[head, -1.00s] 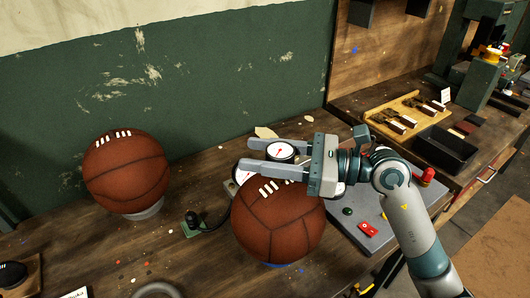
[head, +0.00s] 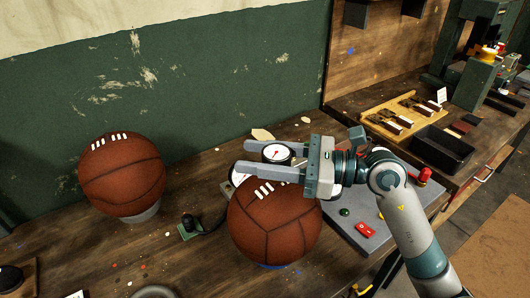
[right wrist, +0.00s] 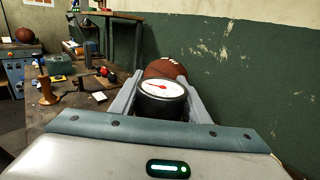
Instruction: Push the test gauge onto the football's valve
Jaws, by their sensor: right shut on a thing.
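My right gripper (head: 243,158) is shut on the test gauge (head: 277,153), a round black-rimmed dial with a white face and a red needle. The gauge also shows between the fingers in the right wrist view (right wrist: 162,92). A brown laced ball (head: 274,222), apparently the football, sits on a blue ring just below and in front of the gripper. The gauge is near the top of this ball, behind its white laces; I cannot tell whether they touch. No valve shows. My left gripper is not in view.
A second laced ball (head: 122,175) rests on a grey ring at the left, and shows beyond the gauge in the wrist view (right wrist: 168,68). A grey panel (head: 358,232) with a red switch (head: 365,230) lies at the right. A black bin (head: 440,149) stands further back.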

